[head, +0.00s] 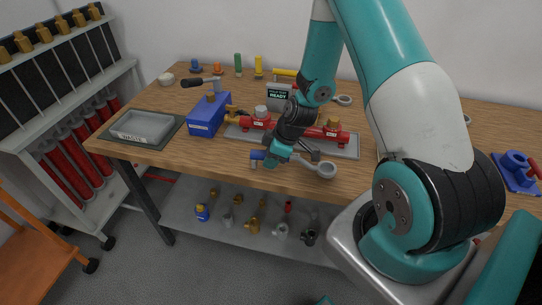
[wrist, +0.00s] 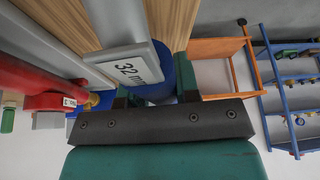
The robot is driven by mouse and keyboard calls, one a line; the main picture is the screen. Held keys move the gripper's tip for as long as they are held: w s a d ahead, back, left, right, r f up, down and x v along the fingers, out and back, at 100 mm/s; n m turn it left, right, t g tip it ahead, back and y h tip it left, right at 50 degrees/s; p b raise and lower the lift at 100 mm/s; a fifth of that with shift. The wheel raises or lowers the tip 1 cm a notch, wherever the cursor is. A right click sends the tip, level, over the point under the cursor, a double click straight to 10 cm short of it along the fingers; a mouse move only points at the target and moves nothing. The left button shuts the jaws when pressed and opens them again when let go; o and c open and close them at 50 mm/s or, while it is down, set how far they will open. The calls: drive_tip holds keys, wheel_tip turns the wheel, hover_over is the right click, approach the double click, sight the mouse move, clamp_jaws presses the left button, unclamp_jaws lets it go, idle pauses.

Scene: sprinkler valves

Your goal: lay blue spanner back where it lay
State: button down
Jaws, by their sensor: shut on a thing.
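The blue spanner (head: 327,170) has a grey shaft, a ring end and a blue grip. It is at the bench's front edge, in front of the red pipe assembly (head: 259,124). My gripper (head: 279,159) is shut on its blue part, and the ring end points right. In the wrist view the spanner (wrist: 121,37) shows a grey shaft with a "32 mm" label, and its blue part is between the fingers of my gripper (wrist: 155,88). I cannot tell whether the spanner touches the bench. Its far end is partly hidden by the gripper.
A grey tray (head: 143,126) on a dark mat lies at the bench's left end, beside a blue block (head: 206,117) with a lever. A display (head: 280,97) reads "READY". Another ring-ended tool (head: 343,100) lies behind. A lower shelf (head: 181,214) holds several fittings.

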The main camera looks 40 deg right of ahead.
drive_tip(key=shift+f+b, duration=0.4)
drive_tip(key=shift+f, duration=0.35)
drive_tip(key=shift+f+b, duration=0.35)
drive_tip(key=shift+f, duration=0.05)
drive_tip(key=c, duration=0.8)
unclamp_jaws()
drive_tip(key=b+v, duration=0.2)
drive_tip(key=v, duration=1.5)
drive_tip(key=shift+s+r, duration=0.1)
drive_tip(key=shift+r, duration=0.1)
drive_tip(key=s+a+r+g+y, duration=0.1)
drive_tip(key=s+a+r, duration=0.25)
drive_tip(key=a, duration=0.55)
drive_tip(key=s+a+r+g, duration=0.1)
drive_tip(key=s+a+r, duration=0.1)
drive_tip(key=a+r, duration=0.5)
drive_tip(key=s+a, duration=0.3)
drive_tip(key=s+a+r+m, duration=0.1)
drive_tip(key=s+a, duration=0.2)
drive_tip(key=s, duration=0.1)
drive_tip(key=s+a+m+g, duration=0.1)
drive_tip(key=s+a, duration=0.2)
drive_tip(key=shift+s+a+r, duration=0.2)
drive_tip(key=shift+s+r, duration=0.05)
drive_tip(key=shift+s, duration=0.1)
